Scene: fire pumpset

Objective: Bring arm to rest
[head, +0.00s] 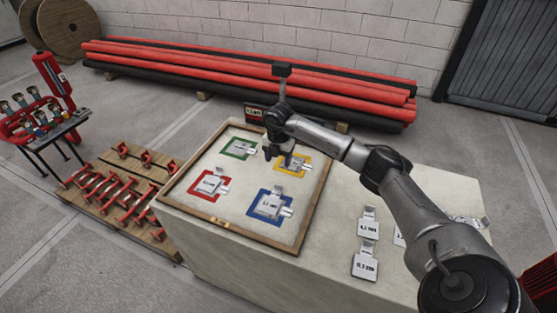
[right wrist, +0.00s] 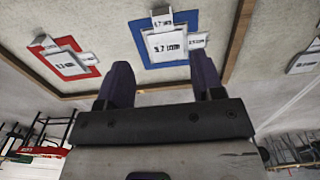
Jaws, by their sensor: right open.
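My right gripper (head: 276,150) hangs over the far part of a shallow wood-framed tray (head: 232,226), near the yellow square (head: 305,168). In the right wrist view its two dark fingers (right wrist: 163,82) stand apart with nothing between them. The tray has a green square (head: 228,153), a red square (head: 196,190) and a blue square (head: 254,207). A white labelled tag lies on each square. The blue square (right wrist: 150,57) and red square (right wrist: 84,71) also show in the right wrist view. My left gripper is not in view.
The tray lies on a pale table (head: 330,240). Several loose white tags, such as one tag (head: 367,224), lie at its right, partly behind my arm. Red pipes (head: 250,75) are stacked behind. A pallet with red parts (head: 118,190) stands at the left.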

